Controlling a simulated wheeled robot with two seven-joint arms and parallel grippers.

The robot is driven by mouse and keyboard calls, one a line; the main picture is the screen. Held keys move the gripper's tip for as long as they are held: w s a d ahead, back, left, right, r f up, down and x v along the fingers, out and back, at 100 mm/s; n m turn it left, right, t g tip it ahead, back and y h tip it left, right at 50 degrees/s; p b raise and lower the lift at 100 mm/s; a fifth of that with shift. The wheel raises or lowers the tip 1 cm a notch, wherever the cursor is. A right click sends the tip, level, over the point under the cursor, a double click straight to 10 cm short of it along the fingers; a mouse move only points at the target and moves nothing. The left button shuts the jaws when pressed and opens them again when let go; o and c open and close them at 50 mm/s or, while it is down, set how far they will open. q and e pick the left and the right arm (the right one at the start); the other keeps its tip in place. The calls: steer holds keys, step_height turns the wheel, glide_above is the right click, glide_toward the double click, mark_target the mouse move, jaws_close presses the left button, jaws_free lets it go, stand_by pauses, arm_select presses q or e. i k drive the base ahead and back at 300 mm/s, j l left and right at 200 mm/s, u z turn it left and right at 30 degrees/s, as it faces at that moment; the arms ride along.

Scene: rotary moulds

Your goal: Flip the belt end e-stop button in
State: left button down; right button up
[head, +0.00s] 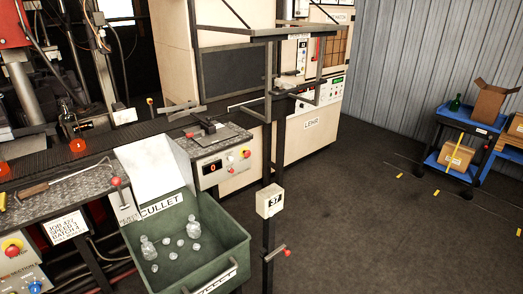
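A white control panel (224,168) faces me at the near end of the dark conveyor belt (90,147). It has a small display with a red figure. At its upper right is a red button on a yellow surround (246,153), which looks like an e-stop. Whether it is pressed in is too small to tell. A smaller red knob (231,170) sits below it. Another red button on a yellow surround (12,247) is on a grey box at the lower left. Neither of my grippers shows in the head view.
A green cullet bin (205,262) with several clear glass pieces stands below the white chute (155,165). Floor at right is open, up to a blue cart (463,150).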

mark_target(247, 154)
steer(key=i+l, duration=0.75)
steer(key=i+l+u, duration=0.1)
steer(key=i+l, duration=0.7)
steer(key=l, duration=0.2)
steer(key=i+j, duration=0.4)
